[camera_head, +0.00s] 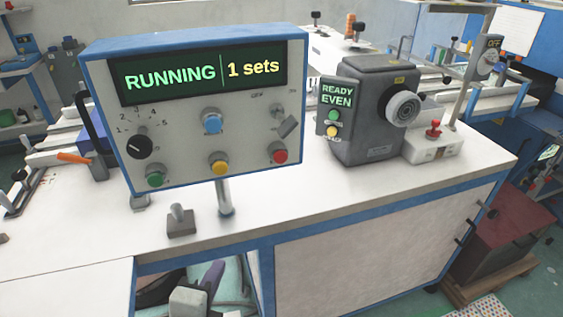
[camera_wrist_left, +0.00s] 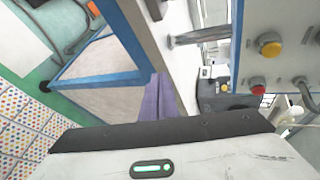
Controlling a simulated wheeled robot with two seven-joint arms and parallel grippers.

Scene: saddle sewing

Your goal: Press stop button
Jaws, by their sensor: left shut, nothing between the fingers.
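The control panel (camera_head: 190,110) is a white, blue-edged box with a screen reading "RUNNING" and "1 sets". A red button (camera_head: 280,157) sits at its lower right, with a yellow button (camera_head: 219,168) and a green button (camera_head: 155,180) to its left. Their labels are too small to read. In the left wrist view the red button (camera_wrist_left: 257,84) and yellow button (camera_wrist_left: 270,45) show at the upper right. My left gripper (camera_head: 213,268), with purple fingers (camera_wrist_left: 156,95), is shut and empty, below the panel and in front of the bench, apart from the buttons.
The panel stands on a metal post (camera_head: 224,197) above the white bench top (camera_head: 320,205). A grey machine (camera_head: 370,110) with a "READY EVEN" display and a red knob (camera_head: 433,130) stand to the right.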

